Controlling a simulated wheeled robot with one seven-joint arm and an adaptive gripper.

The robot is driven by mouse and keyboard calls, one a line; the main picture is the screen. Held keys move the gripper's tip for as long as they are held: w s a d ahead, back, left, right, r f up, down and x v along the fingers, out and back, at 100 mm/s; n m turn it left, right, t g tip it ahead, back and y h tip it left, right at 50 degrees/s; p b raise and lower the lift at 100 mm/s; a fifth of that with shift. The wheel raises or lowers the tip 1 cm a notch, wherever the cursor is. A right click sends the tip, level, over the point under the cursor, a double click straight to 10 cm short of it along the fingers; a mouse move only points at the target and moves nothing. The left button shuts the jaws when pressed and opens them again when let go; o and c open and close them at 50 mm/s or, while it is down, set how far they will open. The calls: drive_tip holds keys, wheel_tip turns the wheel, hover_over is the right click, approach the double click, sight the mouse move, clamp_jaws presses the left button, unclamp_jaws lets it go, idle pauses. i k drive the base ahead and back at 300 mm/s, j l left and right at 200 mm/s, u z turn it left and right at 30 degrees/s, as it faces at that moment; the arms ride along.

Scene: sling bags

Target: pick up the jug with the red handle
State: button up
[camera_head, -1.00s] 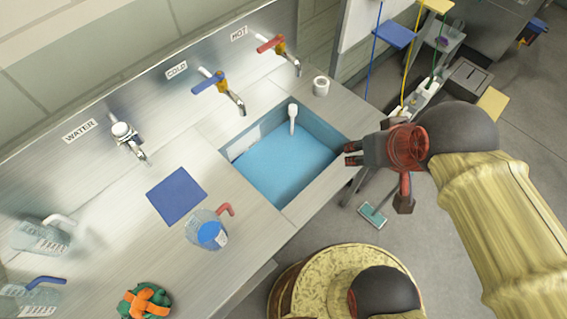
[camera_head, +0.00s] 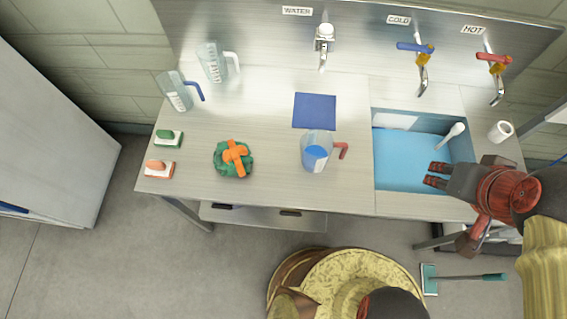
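The jug with the red handle (camera_head: 316,152) stands on the steel counter, left of the sink and just in front of the blue mat. It is clear, with blue showing in it, and its red handle points right. My gripper (camera_head: 432,174) is over the front right part of the blue sink, well to the right of the jug. Its fingers point left and look spread, with nothing between them. The jug is in full view.
A blue-handled jug (camera_head: 177,92) and a white-handled jug (camera_head: 214,64) stand at the counter's left. A green and orange bundle (camera_head: 234,158), two brushes (camera_head: 160,168), a blue mat (camera_head: 315,110), a white cup (camera_head: 500,131) and the sink (camera_head: 400,160) surround it.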

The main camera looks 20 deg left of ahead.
sight(317, 145)
drive_tip(key=k+u, duration=0.1)
drive_tip(key=u, duration=1)
drive_tip(key=z, duration=1.35)
drive_tip(key=u, duration=1.35)
drive_tip(key=k+j+z, duration=0.2)
drive_tip(key=j, duration=0.25)
drive_tip(key=j+z, duration=0.15)
drive_tip(key=j, duration=0.35)
drive_tip(key=k+j+z, duration=0.2)
drive_tip(key=j, duration=0.25)
drive_tip(key=i+j, duration=0.15)
